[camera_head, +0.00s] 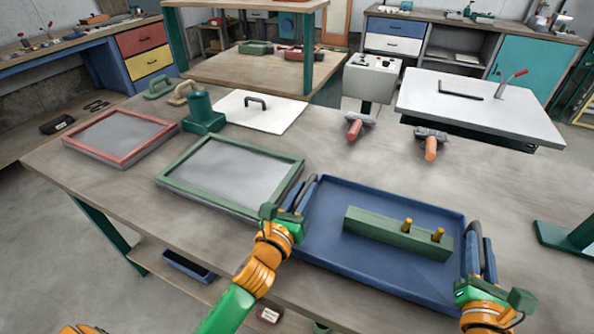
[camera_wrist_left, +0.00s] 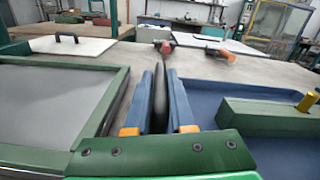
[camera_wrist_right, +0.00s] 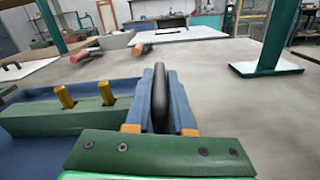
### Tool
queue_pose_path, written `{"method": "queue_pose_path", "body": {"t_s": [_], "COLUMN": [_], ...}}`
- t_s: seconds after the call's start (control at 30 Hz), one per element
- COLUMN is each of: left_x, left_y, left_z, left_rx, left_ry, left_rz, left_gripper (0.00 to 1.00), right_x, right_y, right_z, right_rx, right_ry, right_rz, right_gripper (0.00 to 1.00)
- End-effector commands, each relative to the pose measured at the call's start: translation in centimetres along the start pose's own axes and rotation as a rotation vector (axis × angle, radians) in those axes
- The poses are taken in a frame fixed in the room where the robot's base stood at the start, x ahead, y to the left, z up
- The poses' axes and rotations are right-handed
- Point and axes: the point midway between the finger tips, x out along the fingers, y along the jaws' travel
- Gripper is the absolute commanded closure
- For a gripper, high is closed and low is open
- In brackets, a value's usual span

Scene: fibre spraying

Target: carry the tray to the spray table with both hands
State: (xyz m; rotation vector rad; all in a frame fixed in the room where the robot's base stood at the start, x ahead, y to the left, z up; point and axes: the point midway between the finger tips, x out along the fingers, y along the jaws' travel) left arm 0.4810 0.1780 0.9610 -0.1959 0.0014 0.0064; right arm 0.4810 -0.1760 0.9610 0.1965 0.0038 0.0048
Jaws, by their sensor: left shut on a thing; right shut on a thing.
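The blue tray (camera_head: 328,222) lies at the front of the wooden workbench, with a green block (camera_head: 385,232) carrying two yellow pegs inside. My left gripper (camera_head: 297,197) is shut on the dark handle at the tray's left side; this handle (camera_wrist_left: 157,105) stands between the blue fingers in the left wrist view. My right gripper (camera_head: 481,256) is shut on the handle at the right side; this handle (camera_wrist_right: 159,100) shows in the right wrist view. I cannot tell whether the tray touches the bench. A white-topped table (camera_head: 480,105) stands behind the bench; I cannot tell if it is the spray table.
A green-framed screen (camera_head: 225,172) lies just left of the tray and a red-framed one (camera_head: 120,136) further left. Two orange-handled tools (camera_head: 355,128) (camera_head: 431,148) lie behind the tray. A green post base (camera_head: 570,238) stands at right.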

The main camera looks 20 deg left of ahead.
Motion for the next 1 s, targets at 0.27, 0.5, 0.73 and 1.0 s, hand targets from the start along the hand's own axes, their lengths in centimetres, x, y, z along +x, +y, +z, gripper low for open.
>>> {"method": "queue_pose_path", "body": {"t_s": [0.27, 0.5, 0.73, 1.0], "left_x": [0.0, -1.2, -7.4, -11.8], "left_y": [-0.1, 0.0, 0.0, 0.0], "left_z": [0.0, -0.1, -0.1, 0.0], "left_rx": [-0.002, 0.000, -0.002, -0.003], "left_ry": [0.000, 0.002, 0.005, 0.001], "left_rz": [-0.002, -0.001, 0.001, 0.000], "left_gripper": [0.48, 0.48, 0.48, 0.48], "right_x": [0.0, 0.0, 0.0, 0.0], "right_y": [0.1, 0.0, 0.0, 0.0], "right_z": [0.0, 0.0, 0.0, 0.0], "right_rx": [0.002, 0.001, 0.000, 0.000], "right_ry": [0.000, 0.000, 0.000, 0.000], "right_rz": [0.002, 0.001, 0.001, 0.000], "right_gripper": [0.49, 0.49, 0.49, 0.49]}}
